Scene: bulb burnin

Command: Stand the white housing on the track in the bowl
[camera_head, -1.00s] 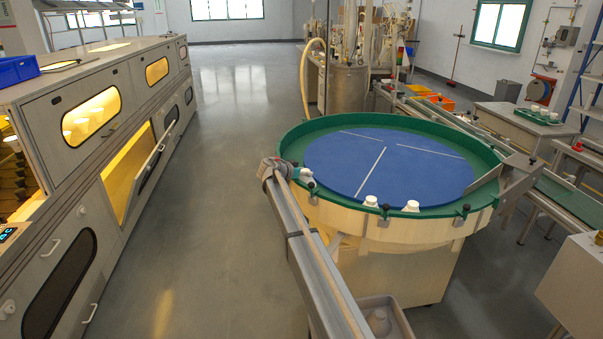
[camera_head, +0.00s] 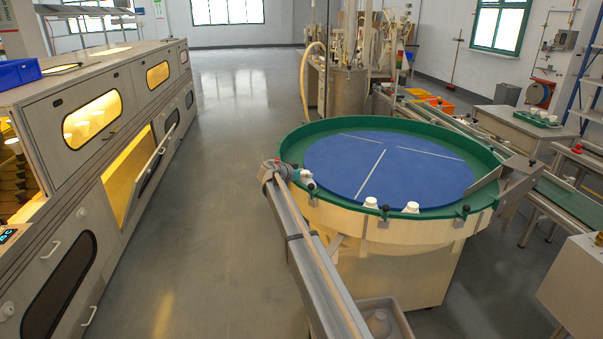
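The bowl (camera_head: 283,165) is a large round basin with a green rim track, a blue disc (camera_head: 340,150) inside and a cream outer wall. Two white housings, one (camera_head: 371,203) at the front and one (camera_head: 411,207) to its right, look upright on the green track. Another white housing (camera_head: 306,175) is at the left of the track, beside the end of a grey rail; it looks tilted or lying, but it is too small to be sure. My gripper is not in view.
A grey rail (camera_head: 318,280) runs from the bowl's left edge toward the front. A bin (camera_head: 398,318) with a white piece stands below. A cabinet (camera_head: 85,170) with open flaps lines the left. Conveyors stand at right. The grey floor (camera_head: 225,150) between cabinet and bowl is clear.

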